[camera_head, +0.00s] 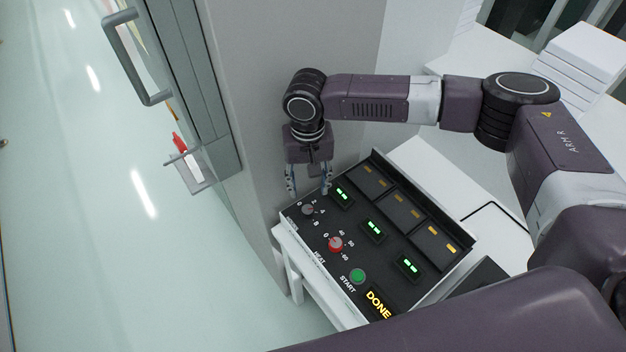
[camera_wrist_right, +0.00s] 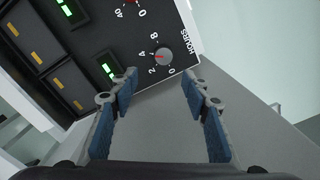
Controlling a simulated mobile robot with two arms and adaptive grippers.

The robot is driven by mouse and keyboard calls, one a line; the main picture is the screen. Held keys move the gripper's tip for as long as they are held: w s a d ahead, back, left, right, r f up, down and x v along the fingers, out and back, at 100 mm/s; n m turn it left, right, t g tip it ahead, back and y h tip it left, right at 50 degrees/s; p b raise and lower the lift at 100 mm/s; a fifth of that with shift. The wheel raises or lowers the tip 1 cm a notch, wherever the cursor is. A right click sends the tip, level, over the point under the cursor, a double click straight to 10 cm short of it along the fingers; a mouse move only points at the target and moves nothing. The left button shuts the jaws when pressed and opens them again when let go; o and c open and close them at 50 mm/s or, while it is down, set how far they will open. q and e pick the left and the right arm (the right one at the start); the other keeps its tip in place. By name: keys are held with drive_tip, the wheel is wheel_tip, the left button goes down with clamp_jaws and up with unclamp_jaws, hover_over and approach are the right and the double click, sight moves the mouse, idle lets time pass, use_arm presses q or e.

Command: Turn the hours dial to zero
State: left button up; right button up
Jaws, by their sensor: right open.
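The hours dial (camera_head: 308,209) is a small grey knob near the far left corner of the black control panel (camera_head: 297,224). In the right wrist view the hours dial (camera_wrist_right: 164,57) has a red pointer aimed left, close to the 4 mark; the 0 is at its lower right. My right gripper (camera_head: 308,190) points down over that corner, fingers apart and empty. In the wrist view the right gripper's fingertips (camera_wrist_right: 160,77) stand either side of the dial's line, not touching it. My left gripper is not in view.
A red heat dial (camera_head: 336,244), a green start button (camera_head: 357,276) and a lit DONE display (camera_head: 378,303) are on the panel. Green displays (camera_head: 374,230) line its middle. A grey wall column (camera_head: 265,110) stands close behind my right gripper. A glass door with a handle (camera_head: 128,60) is left.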

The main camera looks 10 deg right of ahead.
sight(308, 209)
drive_tip(key=shift+s+a+f, duration=0.1)
drive_tip(key=shift+s+f, duration=0.05)
drive_tip(key=shift+f, duration=0.05)
drive_tip(key=shift+s+a+f+p, duration=0.25)
drive_tip(key=shift+s+f, duration=0.2)
drive_tip(key=shift+s+a+f+p, duration=0.2)
drive_tip(key=shift+s+f+p, duration=0.05)
drive_tip(key=shift+s+f, duration=0.2)
wheel_tip(308, 209, down, 2)
drive_tip(key=shift+f+p, duration=0.25)
drive_tip(key=shift+p, duration=0.05)
drive_tip(key=shift+w+d+f, duration=0.15)
drive_tip(key=shift+w+f, duration=0.05)
drive_tip(key=shift+f, duration=0.3)
drive_tip(key=shift+w+d+f, duration=0.1)
drive_tip(key=shift+w+f, duration=0.05)
drive_tip(key=shift+f, duration=0.45)
drive_tip(key=shift+a, duration=0.1)
drive_tip(key=c, duration=1.1)
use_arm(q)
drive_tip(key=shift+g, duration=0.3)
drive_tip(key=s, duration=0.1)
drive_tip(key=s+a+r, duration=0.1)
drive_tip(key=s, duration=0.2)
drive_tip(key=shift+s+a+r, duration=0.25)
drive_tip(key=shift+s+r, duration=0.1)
use_arm(e)
drive_tip(key=shift+c, duration=0.3)
